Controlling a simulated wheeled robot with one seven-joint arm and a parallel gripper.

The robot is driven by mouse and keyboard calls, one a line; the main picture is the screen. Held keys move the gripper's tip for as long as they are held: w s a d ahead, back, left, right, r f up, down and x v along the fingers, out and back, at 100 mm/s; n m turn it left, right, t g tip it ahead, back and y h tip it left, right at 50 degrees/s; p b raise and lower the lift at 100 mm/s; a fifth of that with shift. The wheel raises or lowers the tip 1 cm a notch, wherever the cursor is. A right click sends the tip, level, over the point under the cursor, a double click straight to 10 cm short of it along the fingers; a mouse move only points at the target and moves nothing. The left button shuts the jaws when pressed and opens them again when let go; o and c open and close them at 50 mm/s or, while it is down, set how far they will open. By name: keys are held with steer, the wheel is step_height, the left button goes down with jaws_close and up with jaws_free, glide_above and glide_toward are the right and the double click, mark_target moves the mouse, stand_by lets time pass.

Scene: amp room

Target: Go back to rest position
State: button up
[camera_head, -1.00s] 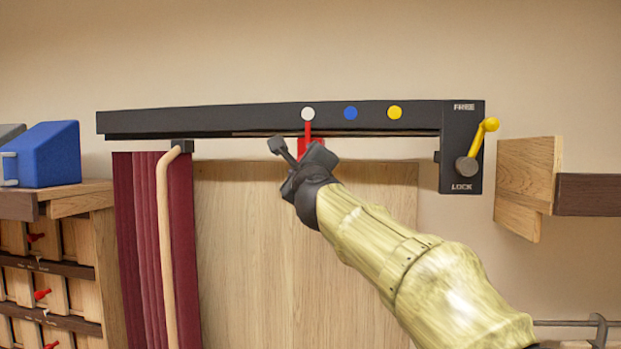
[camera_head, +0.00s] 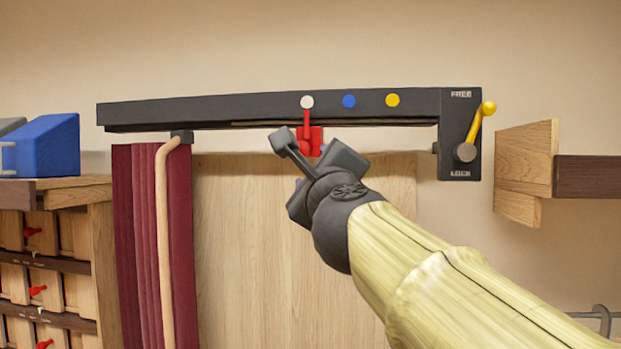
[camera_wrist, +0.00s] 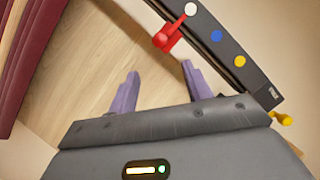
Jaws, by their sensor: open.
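My gripper (camera_head: 315,158) is open and empty, below the black rail (camera_head: 230,112) in the head view. In the wrist view its two purple-grey fingers (camera_wrist: 160,92) stand apart with only the wood panel between them. A red slider (camera_head: 312,138) hangs from the rail below the white dot; it also shows in the wrist view (camera_wrist: 168,38), beyond the fingertips and apart from them. In the head view the gripper partly overlaps the slider's lower side.
A maroon curtain (camera_head: 122,240) with a wooden rod (camera_head: 165,240) hangs at the left. A yellow lever (camera_head: 482,122) sits at the rail's right end, pointing up toward FREE. A wooden shelf (camera_head: 525,165) juts out at right. A blue box (camera_head: 45,146) stands on the left cabinet.

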steer(key=shift+s+f, duration=0.15)
steer(key=shift+s, duration=0.2)
steer(key=shift+w+d, duration=0.15)
steer(key=w+d+f+n+g, duration=0.2)
steer(key=f+n+g, duration=0.35)
steer(key=f, duration=1.05)
steer(key=w+d+f+n+g, duration=0.25)
steer(key=f+n, duration=0.55)
steer(key=f, duration=0.9)
steer(key=s+d+f+n+g, duration=0.2)
steer(key=s+f+n+g, duration=0.1)
steer(key=s+f, duration=0.3)
steer(key=s+d+f+n+g+h, duration=0.1)
steer(key=s+d+f+n+g, duration=0.1)
steer(key=s+f, duration=0.4)
steer(key=s+d+f+n+g+h+b, duration=0.1)
steer(key=s+d+f+n+g, duration=0.2)
steer(key=f, duration=1)
steer(key=s+n+g, duration=0.1)
steer(key=s+n, duration=0.1)
steer(key=s, duration=0.1)
steer(key=shift+s+f+g, duration=0.2)
steer(key=shift+f+g, duration=0.1)
steer(key=shift+g, duration=0.1)
